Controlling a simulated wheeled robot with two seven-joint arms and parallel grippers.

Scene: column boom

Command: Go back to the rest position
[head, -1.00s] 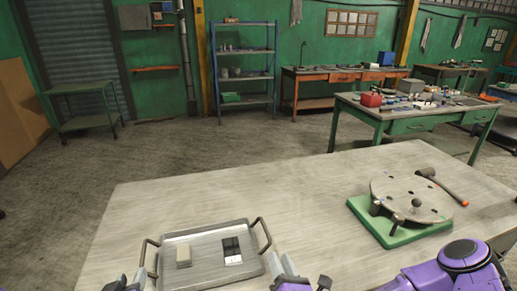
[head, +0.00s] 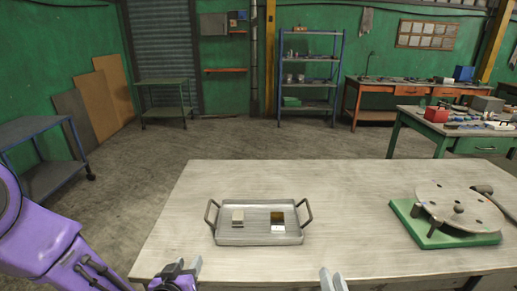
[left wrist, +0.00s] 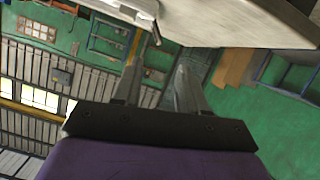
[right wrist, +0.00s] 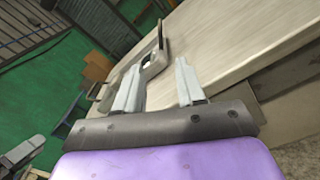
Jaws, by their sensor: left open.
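The metal tray (head: 258,239) lies flat on the worktable (head: 340,200), with both dark handles free. In it are a beige block (head: 237,217) at left and a dark-and-white piece (head: 278,222) at right. My left gripper (head: 180,270) is at the table's near edge, in front of the tray and left of its middle. Its fingers stand apart and empty in the left wrist view (left wrist: 160,60). My right gripper (head: 333,280) is at the bottom, right of the tray. Its fingers are apart with nothing between them in the right wrist view (right wrist: 157,75).
A round plate on a green base (head: 445,215) stands on the table at right, with a hammer partly in view beside it. A blue cart (head: 40,140) stands at left. Shelves and benches line the back. Open floor lies left of and behind the table.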

